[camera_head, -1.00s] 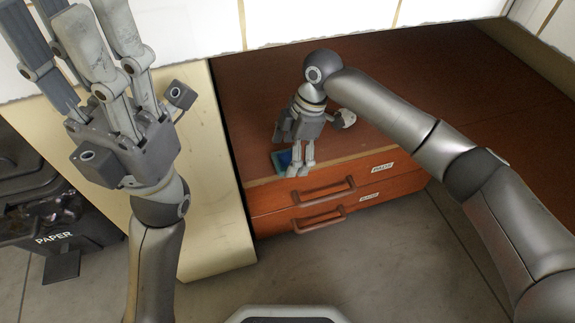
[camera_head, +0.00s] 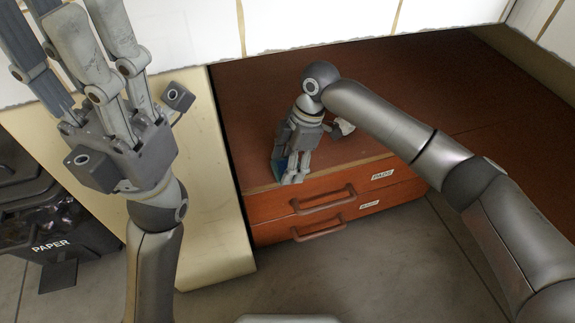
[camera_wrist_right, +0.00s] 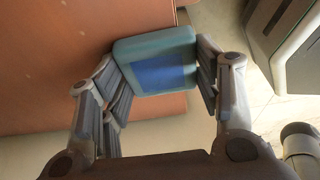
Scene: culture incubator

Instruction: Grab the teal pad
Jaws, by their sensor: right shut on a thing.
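The teal pad (camera_wrist_right: 155,48), a rounded block with a blue face, is between the fingers of my right gripper (camera_head: 288,170) in the right wrist view. The fingers press on its two sides, so the gripper is shut on it. In the head view only a sliver of the pad (camera_head: 280,165) shows beside the fingers, near the front edge of the brown cabinet top. I cannot tell whether it still touches that top. My left gripper (camera_head: 78,35) is raised at the upper left, fingers spread, open and empty, far from the pad.
The brown cabinet (camera_head: 420,105) has drawers with handles (camera_head: 325,200) and white labels below its front edge.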

